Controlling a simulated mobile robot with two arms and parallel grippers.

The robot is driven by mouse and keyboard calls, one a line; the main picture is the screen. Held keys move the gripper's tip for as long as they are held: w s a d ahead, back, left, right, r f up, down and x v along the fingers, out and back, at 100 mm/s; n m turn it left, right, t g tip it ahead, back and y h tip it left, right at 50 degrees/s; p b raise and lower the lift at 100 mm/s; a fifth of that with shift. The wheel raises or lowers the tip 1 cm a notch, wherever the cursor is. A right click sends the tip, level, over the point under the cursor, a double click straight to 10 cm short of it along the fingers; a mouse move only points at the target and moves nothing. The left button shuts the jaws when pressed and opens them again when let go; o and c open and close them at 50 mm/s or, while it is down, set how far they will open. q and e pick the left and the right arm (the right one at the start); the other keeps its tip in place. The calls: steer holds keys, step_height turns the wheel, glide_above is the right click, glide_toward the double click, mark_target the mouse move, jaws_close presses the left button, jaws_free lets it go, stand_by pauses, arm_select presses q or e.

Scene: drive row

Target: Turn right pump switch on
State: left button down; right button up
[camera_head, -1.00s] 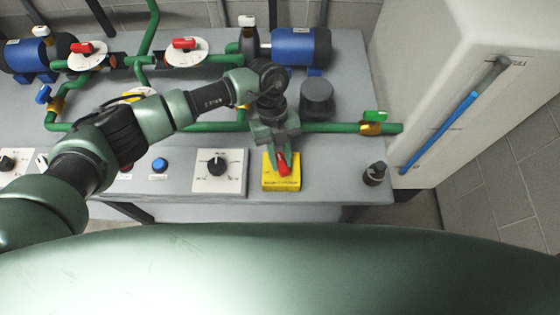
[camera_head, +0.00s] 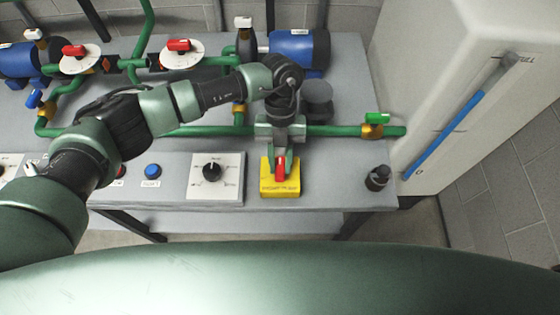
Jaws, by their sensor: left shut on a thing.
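The right pump switch is a yellow plate (camera_head: 268,189) with a red handle (camera_head: 280,171), near the front edge of the bench at the right. My left gripper (camera_head: 280,153) reaches over it from behind and is shut on the red handle. The handle points almost straight toward the front of the bench. Its rear part is hidden by the fingers. My right gripper is out of view.
A black dial on a white panel (camera_head: 230,188) and a blue button (camera_head: 152,171) are to the left. A green pipe (camera_head: 340,131) runs behind the switch. A short black post (camera_head: 377,178) stands at right. A white tank (camera_head: 420,80) is beyond the bench's right end.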

arm_select(q)
steer(key=c, duration=1.2)
jaws_free()
steer(key=b+v, duration=0.1)
steer(key=v, duration=0.7)
steer(key=shift+b, duration=0.3)
steer(key=shift+s+f, duration=0.15)
